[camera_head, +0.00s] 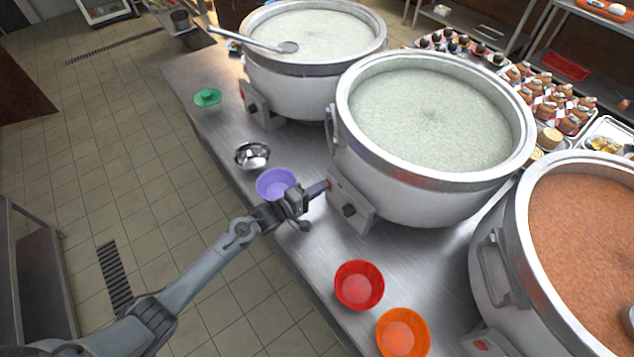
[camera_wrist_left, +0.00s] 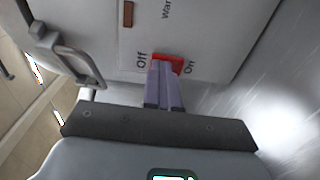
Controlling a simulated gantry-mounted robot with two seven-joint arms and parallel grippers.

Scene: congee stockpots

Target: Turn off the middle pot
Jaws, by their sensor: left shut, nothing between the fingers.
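The middle pot (camera_head: 430,125) is a big silver stockpot of pale congee on the steel counter, with a control box (camera_head: 350,200) on its front. In the left wrist view, the box carries a red switch (camera_wrist_left: 168,62) between the words "Off" on the left and "On" on the right. My left gripper (camera_head: 325,186) is shut and empty, its purple fingers (camera_wrist_left: 163,88) right at the switch. The fingertips overlap the switch's lower part, so I cannot tell contact or which way it is set. My right gripper is not in view.
Another pale-congee pot (camera_head: 310,85) stands behind, and an orange-filled pot (camera_head: 510,255) stands at the right. A purple bowl (camera_head: 272,184), a metal bowl (camera_head: 252,155), a red bowl (camera_head: 359,286) and an orange bowl (camera_head: 403,332) line the counter's front edge.

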